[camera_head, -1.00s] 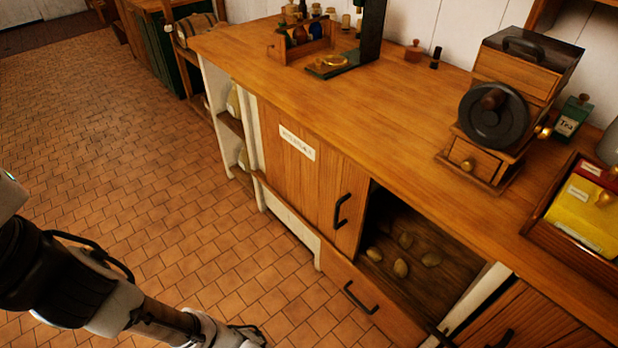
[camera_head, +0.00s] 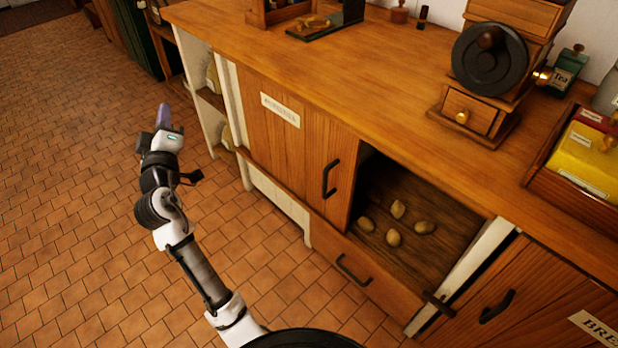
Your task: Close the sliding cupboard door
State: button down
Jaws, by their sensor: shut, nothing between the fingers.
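The sliding cupboard door (camera_head: 285,135) is a wooden panel with a white label and a black bar handle (camera_head: 330,178) near its right edge. It stands to the left, leaving the cupboard opening (camera_head: 420,205) uncovered on its right. Several potato-like lumps (camera_head: 393,238) lie on the dark shelf inside. My gripper (camera_head: 164,116) is shut and empty, over the tiled floor to the left of the door and apart from it. The fingers look small and close together.
A wooden counter (camera_head: 370,90) runs above the cupboard, carrying a coffee grinder (camera_head: 490,62) and a crate with a yellow packet (camera_head: 585,150). A drawer (camera_head: 365,275) with a black handle is below. Another handled door (camera_head: 500,300) is at right. The floor at left is clear.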

jog(key=w+d+f+m+g+h+b, duration=0.25)
jog(key=d+f+g+h, duration=0.45)
jog(key=d+f+h, duration=1.25)
jog(key=w+d+f+y, duration=0.55)
jog(key=w+d, duration=0.25)
jog(key=d, duration=0.4)
jog(key=shift+s+d+f+n+p, duration=0.1)
jog(key=shift+s+d+n+p, duration=0.2)
jog(key=shift+s+p, duration=0.5)
jog(key=shift+s+d+n+p, duration=0.15)
jog(key=shift+s+d+p, duration=0.15)
jog(key=shift+s, duration=0.75)
